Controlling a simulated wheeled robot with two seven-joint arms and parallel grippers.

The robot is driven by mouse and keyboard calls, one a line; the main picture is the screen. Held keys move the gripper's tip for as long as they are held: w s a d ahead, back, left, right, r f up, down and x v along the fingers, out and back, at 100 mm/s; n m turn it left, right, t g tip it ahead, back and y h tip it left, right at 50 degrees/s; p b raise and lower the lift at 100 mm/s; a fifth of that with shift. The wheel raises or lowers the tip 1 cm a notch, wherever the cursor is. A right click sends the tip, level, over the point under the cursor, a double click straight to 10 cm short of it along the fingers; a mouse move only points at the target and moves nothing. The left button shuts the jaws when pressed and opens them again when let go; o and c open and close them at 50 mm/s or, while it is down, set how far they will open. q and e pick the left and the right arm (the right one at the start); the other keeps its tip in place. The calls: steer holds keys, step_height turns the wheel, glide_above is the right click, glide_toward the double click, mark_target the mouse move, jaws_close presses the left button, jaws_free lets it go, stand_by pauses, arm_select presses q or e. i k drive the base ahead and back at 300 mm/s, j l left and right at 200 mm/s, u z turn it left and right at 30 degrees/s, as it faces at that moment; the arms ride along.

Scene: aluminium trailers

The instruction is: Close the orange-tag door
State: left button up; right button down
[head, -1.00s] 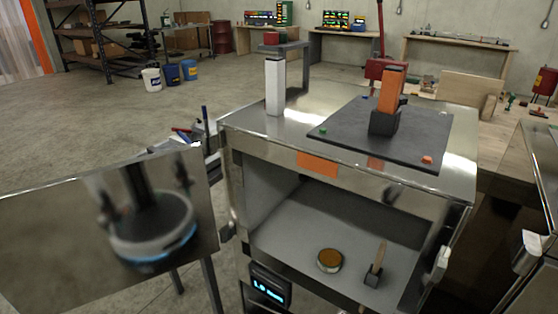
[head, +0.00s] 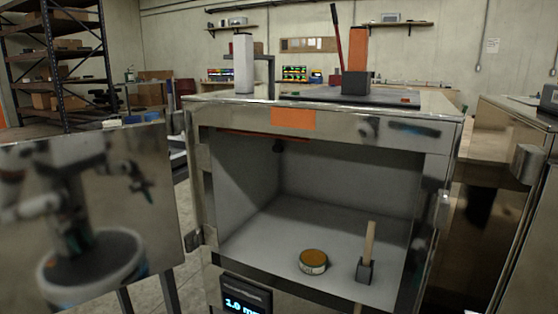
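The cabinet with the orange tag (head: 293,118) on its top front edge stands ahead of me in the head view. Its shiny metal door (head: 90,215) is swung wide open to the left, hinged at the cabinet's left side, and it mirrors a blurred reflection of a robot. The compartment (head: 330,195) is open to view. Inside it a round tin (head: 313,261) with an orange-brown top and a wooden-handled tool in a dark block (head: 366,255) stand on the floor, the tool to the right. Neither of my grippers shows directly.
On the cabinet top stand a white block (head: 243,64), an orange block (head: 358,48) on a dark base and a dark plate. Another metal cabinet (head: 509,150) stands close on the right. A dark shelf rack (head: 62,60) is at the back left.

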mark_target(85, 215)
steer(key=j+z, duration=0.2)
steer(key=j, duration=0.35)
steer(key=j+z, duration=0.2)
steer(key=j, duration=0.35)
steer(key=j+z, duration=0.2)
steer(key=j, duration=0.35)
steer(key=k+j+z, duration=0.2)
steer(key=j, duration=0.35)
steer(key=k+j+z, duration=0.2)
steer(key=j, duration=0.35)
steer(key=k+j+z, duration=0.2)
steer(key=j, duration=0.3)
steer(key=k+j+z, duration=0.2)
steer(key=j, duration=0.3)
steer(key=k+j+z, duration=0.2)
steer(key=j, duration=0.25)
steer(key=i+j+z, duration=0.2)
steer(key=j, duration=0.3)
steer(key=j+z, duration=0.25)
steer(key=j, duration=0.25)
steer(key=j+z, duration=0.2)
steer(key=j, duration=0.35)
steer(key=i+j+z, duration=0.15)
steer(key=j, duration=0.15)
steer(key=i+j+z, duration=0.15)
steer(key=j, duration=0.2)
